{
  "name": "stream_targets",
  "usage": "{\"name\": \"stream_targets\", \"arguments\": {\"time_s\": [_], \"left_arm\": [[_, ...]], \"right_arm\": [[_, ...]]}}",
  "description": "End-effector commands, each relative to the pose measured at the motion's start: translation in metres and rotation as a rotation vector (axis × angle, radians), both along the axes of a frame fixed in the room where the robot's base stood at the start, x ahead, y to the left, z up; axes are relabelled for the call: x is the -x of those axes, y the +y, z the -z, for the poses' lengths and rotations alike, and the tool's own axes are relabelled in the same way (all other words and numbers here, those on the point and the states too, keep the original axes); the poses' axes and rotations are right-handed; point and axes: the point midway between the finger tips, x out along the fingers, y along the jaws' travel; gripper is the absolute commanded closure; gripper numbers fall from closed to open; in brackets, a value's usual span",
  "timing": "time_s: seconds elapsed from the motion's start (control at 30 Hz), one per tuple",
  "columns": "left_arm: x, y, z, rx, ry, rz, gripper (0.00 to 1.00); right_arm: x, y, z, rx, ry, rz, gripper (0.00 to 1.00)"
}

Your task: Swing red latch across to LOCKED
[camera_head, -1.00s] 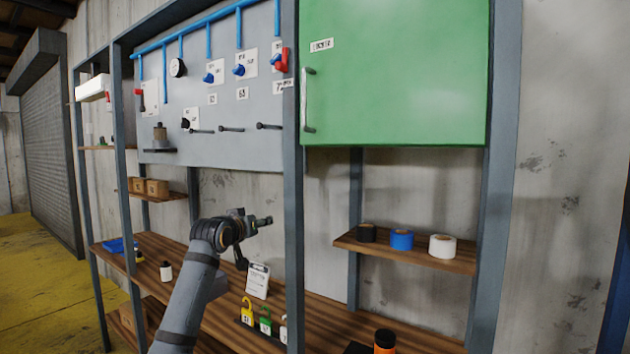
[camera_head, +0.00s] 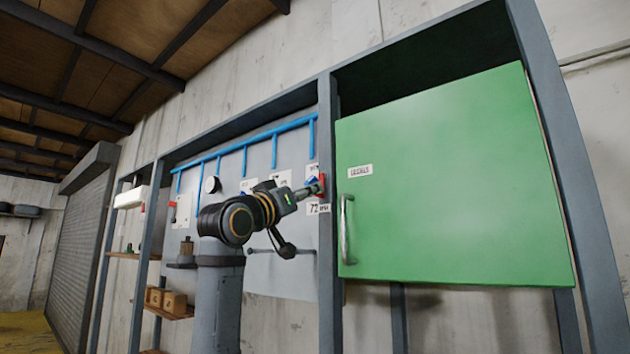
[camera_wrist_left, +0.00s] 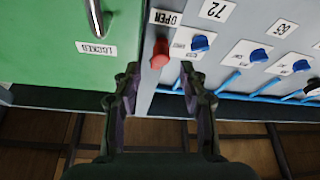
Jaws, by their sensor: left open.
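The LOCKED label (camera_head: 360,171) is on the green door (camera_head: 450,200) and also shows in the wrist view (camera_wrist_left: 97,49). A label that seems to read OPEN (camera_wrist_left: 165,17) is beside the latch. My right gripper is out of view.
Blue valve knobs (camera_wrist_left: 200,43) with tags are in a row beside the latch. Blue pipes (camera_head: 245,148) run along the board. The grey post (camera_head: 329,270) separates board from door. The door's metal handle (camera_head: 345,230) sticks out near the post.

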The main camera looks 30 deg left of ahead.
Motion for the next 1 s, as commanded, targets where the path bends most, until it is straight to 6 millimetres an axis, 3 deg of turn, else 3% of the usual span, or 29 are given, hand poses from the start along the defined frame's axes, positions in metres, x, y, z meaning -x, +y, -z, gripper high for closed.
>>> {"name": "stream_targets", "arguments": {"time_s": [0.03, 0.2, 0.33, 0.57, 0.9, 1.0], "left_arm": [[-0.010, 0.000, -0.010, 0.001, 0.004, 0.001, 0.57], [-0.032, 0.001, -0.016, 0.000, 0.002, 0.000, 0.57], [-0.039, 0.001, -0.016, -0.001, 0.001, -0.001, 0.57], [-0.039, 0.001, -0.015, -0.001, 0.001, -0.001, 0.57], [-0.039, 0.001, -0.015, 0.000, 0.000, -0.002, 1.00], [-0.039, 0.001, -0.015, 0.000, 0.000, -0.002, 1.00]], "right_arm": [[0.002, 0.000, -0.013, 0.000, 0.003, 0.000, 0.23], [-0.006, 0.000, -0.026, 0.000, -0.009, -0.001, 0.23], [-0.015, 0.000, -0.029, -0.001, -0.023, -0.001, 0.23], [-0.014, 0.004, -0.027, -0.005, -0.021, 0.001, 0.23], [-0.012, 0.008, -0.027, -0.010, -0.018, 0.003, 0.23], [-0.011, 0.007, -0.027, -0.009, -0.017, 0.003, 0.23]]}}
